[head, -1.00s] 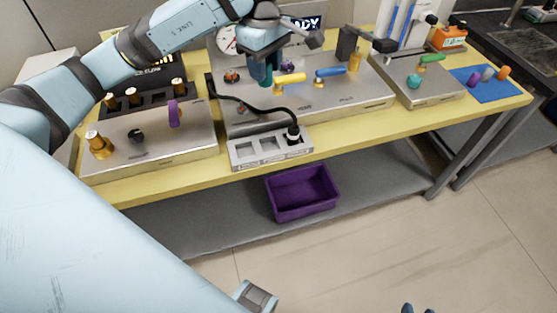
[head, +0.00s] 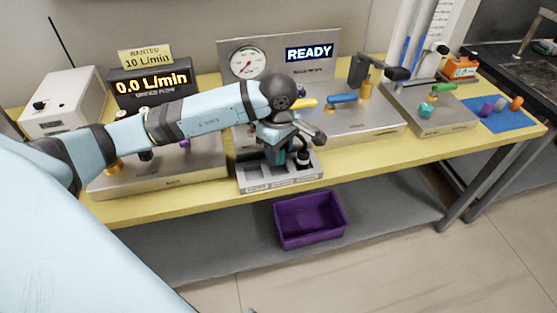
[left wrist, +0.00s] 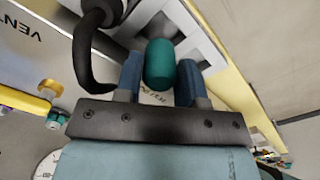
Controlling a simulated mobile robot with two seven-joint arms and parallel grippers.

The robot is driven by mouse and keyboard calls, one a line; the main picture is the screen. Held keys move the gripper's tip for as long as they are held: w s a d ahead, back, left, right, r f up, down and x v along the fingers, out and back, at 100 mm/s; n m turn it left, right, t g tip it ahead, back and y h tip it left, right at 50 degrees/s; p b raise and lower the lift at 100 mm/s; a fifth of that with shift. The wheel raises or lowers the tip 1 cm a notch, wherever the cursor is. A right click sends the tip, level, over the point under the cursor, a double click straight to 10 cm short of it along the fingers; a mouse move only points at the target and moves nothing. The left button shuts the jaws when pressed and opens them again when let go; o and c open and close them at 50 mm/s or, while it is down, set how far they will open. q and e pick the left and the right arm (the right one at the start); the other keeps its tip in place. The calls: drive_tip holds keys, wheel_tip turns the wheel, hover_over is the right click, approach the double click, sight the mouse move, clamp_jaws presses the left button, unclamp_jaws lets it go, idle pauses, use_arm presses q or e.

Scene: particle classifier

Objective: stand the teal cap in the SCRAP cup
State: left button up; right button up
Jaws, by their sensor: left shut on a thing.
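The teal cap (left wrist: 160,65) is a rounded cylinder held between the two blue fingers of my left gripper (head: 285,157). In the head view the gripper is low over the grey holder block (head: 250,187) at the front of the bench, and its wrist hides part of the block. In the left wrist view the block's square recesses lie just beyond the cap. I cannot tell whether the cap touches the block. The block's labels are too small or covered to read, so I cannot tell which recess is the SCRAP cup.
A purple bin (head: 310,238) is on the shelf below. A blue mat (head: 515,121) with several small caps lies far right.

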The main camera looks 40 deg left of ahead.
use_arm(q)
wheel_tip(320, 180, down, 4)
drive_tip(key=shift+r, duration=0.15)
drive_tip(key=shift+f, duration=0.2)
drive_tip(key=shift+f+b, duration=0.25)
drive_tip(key=shift+b, duration=0.1)
drive_tip(key=o, duration=0.9)
drive_tip(key=shift+r, duration=0.1)
